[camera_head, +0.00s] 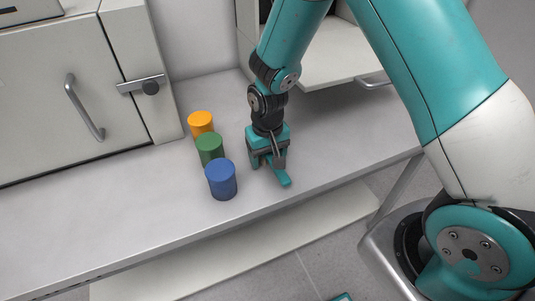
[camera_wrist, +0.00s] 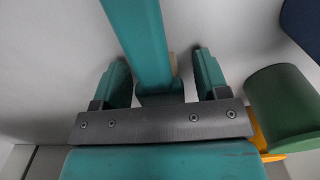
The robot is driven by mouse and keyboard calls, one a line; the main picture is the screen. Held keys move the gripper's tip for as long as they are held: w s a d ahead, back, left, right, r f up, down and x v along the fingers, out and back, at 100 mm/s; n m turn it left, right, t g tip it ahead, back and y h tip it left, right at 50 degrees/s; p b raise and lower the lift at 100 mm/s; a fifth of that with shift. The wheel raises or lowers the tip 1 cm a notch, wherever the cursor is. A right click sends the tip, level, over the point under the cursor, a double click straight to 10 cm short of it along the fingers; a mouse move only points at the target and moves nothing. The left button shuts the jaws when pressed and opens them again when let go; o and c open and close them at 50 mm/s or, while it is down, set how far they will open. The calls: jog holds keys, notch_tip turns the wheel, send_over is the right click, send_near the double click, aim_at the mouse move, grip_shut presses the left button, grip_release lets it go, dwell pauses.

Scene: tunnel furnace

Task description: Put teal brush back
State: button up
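The teal brush (camera_head: 285,180) is at the front part of the grey bench, to the right of the blue cylinder. My gripper (camera_head: 268,162) points down over it and hides part of it. In the wrist view the teal brush (camera_wrist: 147,42) runs between the two teal fingers of my gripper (camera_wrist: 160,70). The fingers stand apart on either side of it, with gaps visible, so the gripper looks open around the brush. Contact between the brush and the bench is hard to tell.
Orange (camera_head: 201,122), green (camera_head: 210,148) and blue (camera_head: 221,180) cylinders stand in a row close left of my gripper. A grey furnace door with a handle (camera_head: 85,107) is behind left. An open white shelf (camera_head: 340,60) is behind right. The bench's left front is clear.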

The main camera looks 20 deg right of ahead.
notch_tip(320, 180, up, 13)
jog(key=b, duration=0.1)
jog(key=s+a+r+n+y, duration=0.2)
jog(key=s+r, duration=0.3)
jog(key=s, duration=0.5)
jog(key=s+a+r+n+y, duration=0.2)
jog(key=s+r+n, duration=0.3)
jog(key=s, duration=0.6)
jog(key=shift+a+r, duration=0.65)
jog(key=shift+a, duration=0.05)
